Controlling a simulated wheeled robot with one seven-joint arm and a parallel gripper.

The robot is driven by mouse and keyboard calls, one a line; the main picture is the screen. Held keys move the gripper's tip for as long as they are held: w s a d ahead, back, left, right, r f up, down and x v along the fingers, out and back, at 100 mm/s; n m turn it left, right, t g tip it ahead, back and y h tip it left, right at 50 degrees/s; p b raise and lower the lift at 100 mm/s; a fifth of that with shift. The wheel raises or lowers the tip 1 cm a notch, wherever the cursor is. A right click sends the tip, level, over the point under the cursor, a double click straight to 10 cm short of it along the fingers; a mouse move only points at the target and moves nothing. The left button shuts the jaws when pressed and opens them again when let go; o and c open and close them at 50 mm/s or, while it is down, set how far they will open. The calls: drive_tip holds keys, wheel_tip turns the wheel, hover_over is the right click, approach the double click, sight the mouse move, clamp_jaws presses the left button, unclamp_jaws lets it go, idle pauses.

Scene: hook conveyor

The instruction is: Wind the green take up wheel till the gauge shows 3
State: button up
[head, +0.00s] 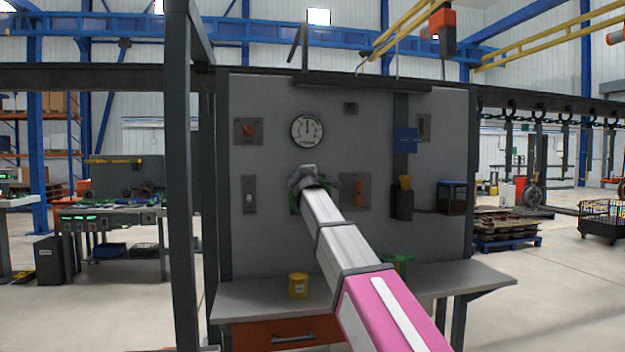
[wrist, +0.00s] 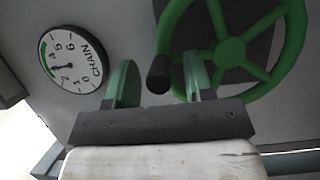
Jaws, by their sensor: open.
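The green take-up wheel (wrist: 229,51) shows large at the upper right of the wrist view, cut by the top edge. Its dark knob (wrist: 158,74) sticks out from the rim at the left. My gripper (wrist: 160,80) is open, with one finger left of the knob and one right of it; I cannot tell how deep the knob sits between them. The round white gauge (wrist: 72,60) marked CHAIN lies left of the wheel, turned sideways. In the head view the gauge (head: 307,130) has its needle about straight up; its numerals are too small there. My arm hides most of the wheel there.
The grey panel (head: 270,245) also carries a red switch (head: 248,130), a toggle plate (head: 249,195), an orange lever (head: 358,191) and a blue box (head: 406,140). Below, a bench (head: 245,299) holds a yellow tin (head: 298,285) and a green object (head: 399,261). A dark post (head: 180,200) stands at left.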

drive_tip(key=s+a, duration=0.1)
drive_tip(key=s, duration=0.9)
drive_tip(key=shift+a, duration=0.1)
